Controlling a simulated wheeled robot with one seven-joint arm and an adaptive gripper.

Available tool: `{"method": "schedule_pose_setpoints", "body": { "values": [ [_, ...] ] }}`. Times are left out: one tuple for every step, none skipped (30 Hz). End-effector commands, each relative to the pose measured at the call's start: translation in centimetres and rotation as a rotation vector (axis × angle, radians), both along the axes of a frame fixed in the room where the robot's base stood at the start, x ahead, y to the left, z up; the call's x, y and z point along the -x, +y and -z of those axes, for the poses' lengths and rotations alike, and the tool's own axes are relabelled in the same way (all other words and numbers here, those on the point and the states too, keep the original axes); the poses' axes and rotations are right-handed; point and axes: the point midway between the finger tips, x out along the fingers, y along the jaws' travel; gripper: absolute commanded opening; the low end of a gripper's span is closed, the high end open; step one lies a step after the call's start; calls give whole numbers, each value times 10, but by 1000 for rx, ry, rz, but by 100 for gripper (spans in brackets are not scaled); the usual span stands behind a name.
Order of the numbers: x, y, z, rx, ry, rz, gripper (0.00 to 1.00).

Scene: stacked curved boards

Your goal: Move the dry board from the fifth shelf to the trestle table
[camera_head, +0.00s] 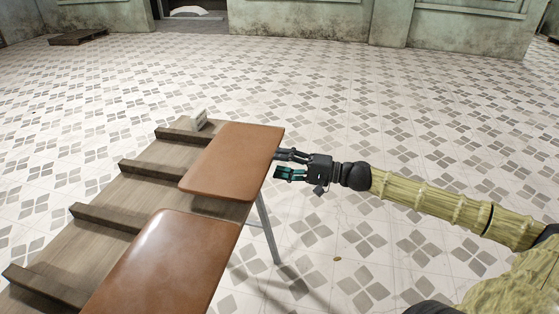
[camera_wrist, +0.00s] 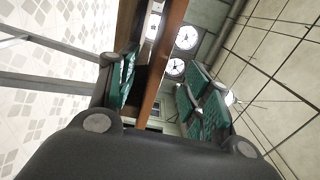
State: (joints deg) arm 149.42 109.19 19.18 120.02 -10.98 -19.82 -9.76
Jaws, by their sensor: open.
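Two brown curved boards lie on a slatted wooden trestle table (camera_head: 150,193). The far board (camera_head: 232,160) looks more matte; the near board (camera_head: 165,268) has a bright glossy highlight. My gripper (camera_head: 279,164) is open at the right edge of the far board, reaching in from the right. In the wrist view a brown board edge (camera_wrist: 168,55) runs between the two green-padded fingers (camera_wrist: 160,82), with gaps on both sides. Whether either finger touches the board cannot be told. No shelf can be made out.
A small pale block (camera_head: 199,119) sits at the table's far end. Raised wooden slats (camera_head: 150,169) cross its left side. A table leg (camera_head: 268,230) stands below my gripper. The tiled floor around is mostly open; a dark pallet (camera_head: 78,36) lies far left.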

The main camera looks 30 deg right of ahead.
Motion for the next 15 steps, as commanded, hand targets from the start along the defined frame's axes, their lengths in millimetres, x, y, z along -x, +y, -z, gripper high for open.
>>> {"method": "schedule_pose_setpoints", "body": {
  "values": [
    [2, -2, -2, -1, 2, 1, 49],
    [3, -3, -1, -1, 2, 1, 49],
    [4, -4, -1, -1, 2, 2, 49],
    [5, -5, -1, -1, 2, 2, 49],
    [6, -6, -1, -2, 1, 2, 49],
    [7, -7, -1, -2, 3, 2, 49],
    [8, -8, -1, -2, 3, 2, 49],
    [9, -9, -1, -2, 3, 2, 49],
    [10, -10, -1, -1, 2, 1, 49],
    [11, -11, -1, -2, 1, 1, 49],
    [12, -11, -1, -2, 1, 1, 49],
    [14, -13, -1, -2, 1, 1, 49],
    [15, -13, -1, -2, 1, 1, 49],
    [16, -14, 0, -2, 1, 1, 49],
    [17, -16, 0, -2, 3, 2, 49]
  ]
}}
